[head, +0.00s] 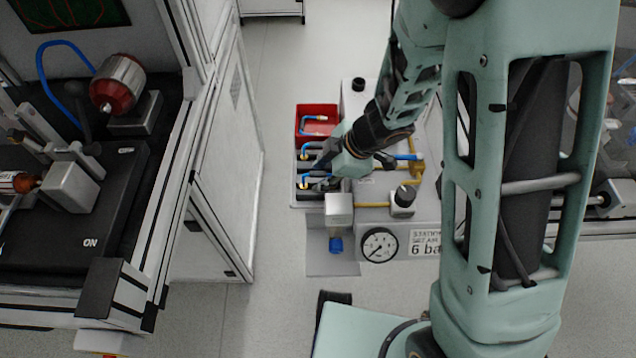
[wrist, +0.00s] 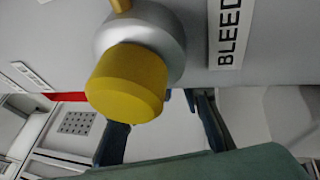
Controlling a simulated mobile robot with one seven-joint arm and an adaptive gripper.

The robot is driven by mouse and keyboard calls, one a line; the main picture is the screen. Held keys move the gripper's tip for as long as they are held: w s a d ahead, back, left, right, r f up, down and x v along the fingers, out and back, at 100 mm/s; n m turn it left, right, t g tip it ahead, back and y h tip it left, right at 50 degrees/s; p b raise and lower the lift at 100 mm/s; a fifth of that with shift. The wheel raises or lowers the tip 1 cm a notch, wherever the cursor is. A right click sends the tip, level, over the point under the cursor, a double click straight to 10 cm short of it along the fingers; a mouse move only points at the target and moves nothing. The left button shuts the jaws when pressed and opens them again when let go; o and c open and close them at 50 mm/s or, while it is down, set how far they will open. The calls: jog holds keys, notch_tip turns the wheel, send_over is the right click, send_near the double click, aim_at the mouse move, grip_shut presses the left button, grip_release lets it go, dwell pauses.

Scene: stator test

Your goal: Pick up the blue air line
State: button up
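Several short blue air lines show in the head view. One air line (head: 315,118) lies in a red bin, and bent blue ones (head: 305,148) (head: 305,180) stand in the black holders in front of it. Another blue piece (head: 406,157) shows to the right, by a yellow fitting. My gripper (head: 318,165) hangs low over the holders, partly hiding them. In the wrist view my gripper's dark fingers (wrist: 160,118) are spread apart, with a yellow knob (wrist: 125,83) covering part of the view. No air line shows between them there.
The red bin (head: 303,112) stands at the back of the bench unit. A pressure gauge (head: 379,245) and a grey block with a blue tip (head: 339,210) stand at its front. A "BLEED" label (wrist: 229,35) is beside the knob. A workstation with a longer blue hose (head: 42,75) is at left.

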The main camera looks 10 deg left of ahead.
aim_at(321, 172)
jog(key=shift+a+f, duration=0.1)
jog(key=shift+f, duration=0.05)
grip_shut()
dwell(0.4)
jog(key=shift+r+p, duration=0.65)
notch_tip(321, 172, up, 3)
jog(key=shift+f+p, duration=0.1)
jog(key=shift+p, duration=1.05)
jog(key=s+a+p, duration=0.4)
jog(key=a+p, duration=0.1)
jog(key=a, duration=1.2)
jog(key=shift+a+r, duration=0.25)
jog(key=shift+r, duration=0.2)
